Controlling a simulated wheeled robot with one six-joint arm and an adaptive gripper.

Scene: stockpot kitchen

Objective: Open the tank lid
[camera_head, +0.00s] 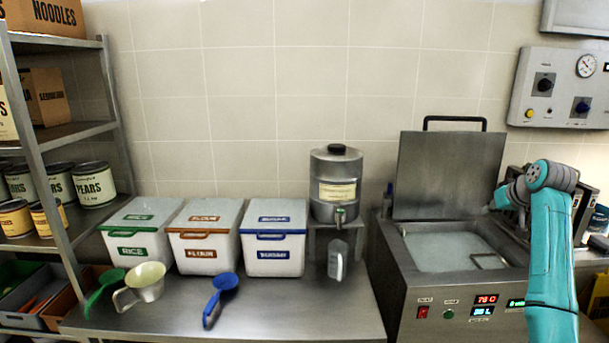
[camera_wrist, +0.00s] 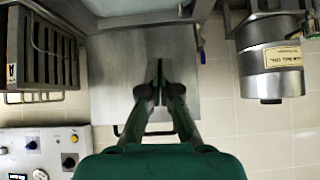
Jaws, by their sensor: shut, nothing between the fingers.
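The steel tank (camera_head: 408,295) stands at the right in the head view, with pale liquid in its open basin. Its flat square lid (camera_head: 440,170) stands upright at the back edge, with a dark bar handle (camera_head: 455,119) along its top. In the wrist view the lid (camera_wrist: 108,92) lies behind my fingers, with its handle (camera_wrist: 128,131) partly hidden by my gripper. My gripper (camera_wrist: 160,66) is shut and empty in front of the lid. In the head view my gripper is small and largely hidden by my wrist at the lid's right side; contact cannot be told.
A wall control panel (camera_head: 560,88) hangs at the upper right. A steel dispenser (camera_head: 336,165) stands left of the tank. White bins (camera_head: 274,255), a blue scoop (camera_head: 226,283) and a measuring cup (camera_head: 148,280) are on the counter (camera_head: 270,318). A wire handle (camera_head: 490,261) shows in the basin.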

